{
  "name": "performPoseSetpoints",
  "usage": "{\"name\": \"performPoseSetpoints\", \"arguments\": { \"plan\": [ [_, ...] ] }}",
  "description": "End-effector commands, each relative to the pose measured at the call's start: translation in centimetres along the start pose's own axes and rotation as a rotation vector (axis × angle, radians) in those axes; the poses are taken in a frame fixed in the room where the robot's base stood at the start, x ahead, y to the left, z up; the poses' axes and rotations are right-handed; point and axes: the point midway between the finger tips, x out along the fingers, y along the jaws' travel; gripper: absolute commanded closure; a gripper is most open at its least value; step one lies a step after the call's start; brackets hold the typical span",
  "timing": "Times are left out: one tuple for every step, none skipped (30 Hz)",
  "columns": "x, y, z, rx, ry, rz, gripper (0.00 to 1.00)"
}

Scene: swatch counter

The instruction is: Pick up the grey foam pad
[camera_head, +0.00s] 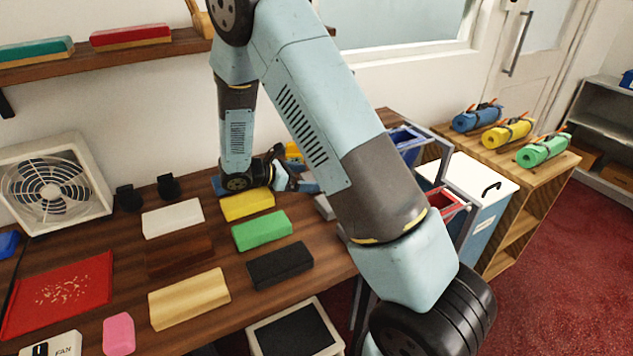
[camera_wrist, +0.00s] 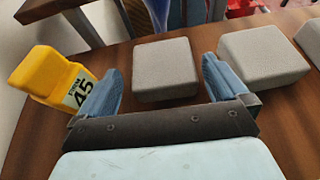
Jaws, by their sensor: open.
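A grey foam pad (camera_wrist: 165,70) lies on the brown wooden counter in the wrist view, framed between the two blue fingers of my gripper (camera_wrist: 162,78). The fingers are apart and nothing is held. I cannot tell how far above the pad they are. A second grey block (camera_wrist: 264,56) lies just right of the right finger, and part of a third (camera_wrist: 312,40) shows at the right edge. In the head view my gripper (camera_head: 298,184) is over the back of the counter, and a grey block (camera_head: 324,207) shows partly behind my arm.
A yellow item marked 45 (camera_wrist: 46,76) stands left of the left finger. Yellow (camera_head: 247,205), green (camera_head: 262,230) and black (camera_head: 280,265) blocks lie nearby on the counter. A fan (camera_head: 52,184) stands at the back left. A red bin (camera_head: 446,201) is beyond the counter's right end.

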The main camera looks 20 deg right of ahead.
Motion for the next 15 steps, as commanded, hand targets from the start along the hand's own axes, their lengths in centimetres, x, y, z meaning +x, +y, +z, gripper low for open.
{"name": "performPoseSetpoints", "arguments": {
  "plan": [
    [0.6,-0.1,0.0,-0.001,-0.001,-0.002,0.00],
    [1.0,-0.1,0.0,-0.001,-0.001,-0.002,0.00],
    [1.5,-0.2,0.0,-0.001,-0.002,-0.003,0.00],
    [1.9,-0.2,0.1,-0.001,-0.002,-0.004,0.00],
    [2.4,-0.3,0.1,-0.001,-0.002,-0.004,0.00],
    [3.0,-0.2,0.1,-0.001,-0.001,-0.003,0.00],
    [3.4,-0.2,0.1,0.000,-0.001,-0.003,0.00],
    [3.7,-0.2,0.1,0.000,-0.001,-0.003,0.00],
    [4.0,-0.2,0.1,0.000,-0.001,-0.002,0.00],
    [4.2,-0.2,0.1,0.000,-0.001,-0.002,0.00],
    [4.4,-0.2,0.1,0.000,-0.001,-0.001,0.00],
    [4.5,-0.2,0.1,0.001,-0.001,-0.001,0.00],
    [4.5,-0.2,0.1,0.001,-0.001,0.000,0.00],
    [4.5,-0.2,0.1,0.001,-0.001,0.000,0.00],
    [4.5,-0.2,0.1,0.001,-0.001,0.000,0.00]
  ]
}}
